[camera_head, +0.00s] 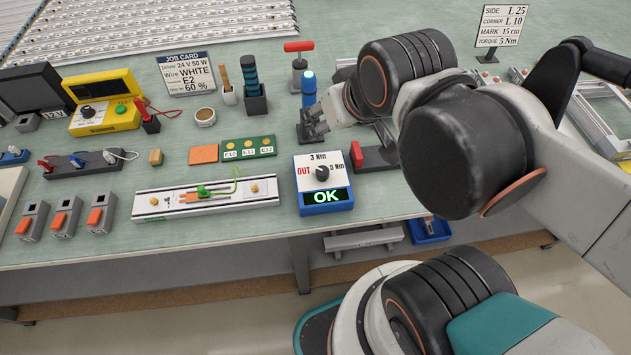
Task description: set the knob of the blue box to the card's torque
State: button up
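The blue box (326,209) stands near the table's front edge, with a white top and a black knob (322,171). Its labels read 3 Nm at the top, OUT at the left and 5 Nm at the right. The knob's mark is too small to read surely. The green display (326,196) reads OK. The card (501,25) at the top right reads TORQUE 5 Nm. My gripper (313,123) is behind the box, apart from the knob, close to a blue-topped tool (309,88). Its fingers are small and partly merged with things behind, so their opening is unclear.
A red-handled block (375,157) stands just right of the box. A white rail fixture (205,197) lies to its left, and a green board (248,148) behind that. A job card (187,76) and yellow case (104,103) stand farther left. My arm covers the right of the table.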

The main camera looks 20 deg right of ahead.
aim_at(322, 172)
jog(key=k+l+u, duration=0.2)
jog(key=l, duration=0.25)
jog(key=l+u, duration=0.2)
jog(key=l, duration=0.2)
jog(key=k+l+u, duration=0.2)
jog(key=l, duration=0.2)
